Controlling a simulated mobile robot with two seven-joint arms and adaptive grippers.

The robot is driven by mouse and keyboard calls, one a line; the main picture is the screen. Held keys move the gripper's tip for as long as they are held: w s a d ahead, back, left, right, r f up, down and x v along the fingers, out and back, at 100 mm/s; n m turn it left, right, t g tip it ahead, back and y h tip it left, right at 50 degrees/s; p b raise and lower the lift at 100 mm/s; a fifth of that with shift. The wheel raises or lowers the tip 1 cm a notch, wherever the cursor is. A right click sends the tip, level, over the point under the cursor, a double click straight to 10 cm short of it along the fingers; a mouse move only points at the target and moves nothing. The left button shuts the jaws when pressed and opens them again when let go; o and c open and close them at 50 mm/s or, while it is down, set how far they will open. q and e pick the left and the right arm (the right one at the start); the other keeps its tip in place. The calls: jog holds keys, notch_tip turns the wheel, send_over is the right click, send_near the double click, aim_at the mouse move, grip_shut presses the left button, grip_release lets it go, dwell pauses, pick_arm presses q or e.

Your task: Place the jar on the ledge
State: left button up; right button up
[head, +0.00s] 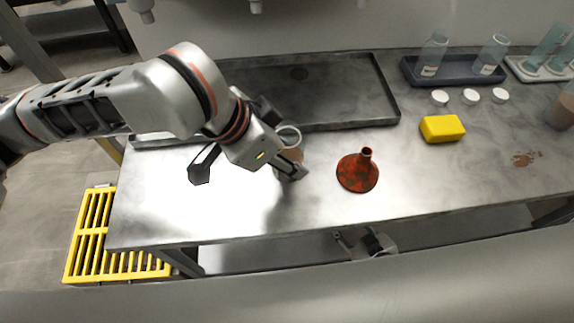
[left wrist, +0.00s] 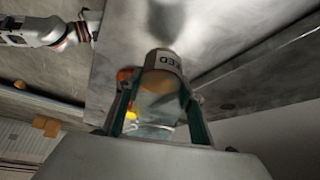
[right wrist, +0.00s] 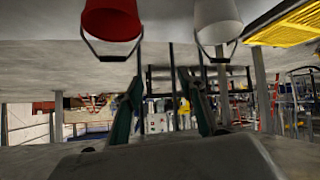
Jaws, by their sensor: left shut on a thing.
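The jar (head: 294,155) is clear with an open round rim and brown contents low inside. My left gripper (head: 283,146) is shut around it, over the front half of the steel table. In the left wrist view the jar (left wrist: 162,82) sits between both fingers, with a white label with black letters on it. I cannot tell whether its base touches the table. My right gripper (head: 372,243) is low, beyond the table's front edge. In the right wrist view its fingers (right wrist: 162,85) are apart with nothing between them. I cannot tell which surface is the ledge.
A shallow dark tray (head: 391,99) lies behind the jar. A red funnel (head: 357,174) stands to its right. Further right are a yellow sponge (head: 442,129), white caps (head: 470,97) and a blue bottle rack (head: 455,75). The table's front middle is clear.

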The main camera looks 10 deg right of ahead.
pick_arm(q)
notch_tip(320, 180, down, 4)
jog(key=shift+r+b, duration=0.1)
jog(key=shift+b, duration=0.55)
jog(key=o, duration=1.3)
jog(key=shift+f, duration=0.2)
jog(key=shift+r, duration=0.15)
jog(key=p+v, duration=0.1)
jog(key=v, duration=0.3)
jog(key=shift+w+r+p, duration=0.1)
jog(key=shift+r+p, duration=0.15)
jog(key=shift+p, duration=0.15)
jog(key=p+v, duration=0.2)
jog(key=v, duration=0.5)
jog(key=shift+s+a+r, duration=0.2)
jog(key=shift+a, duration=0.05)
pick_arm(e)
jog(key=r, duration=0.2)
jog(key=shift+w+r, duration=0.25)
jog(key=shift+r, duration=0.15)
jog(key=shift+w+r, duration=0.15)
jog(key=shift+r, duration=0.05)
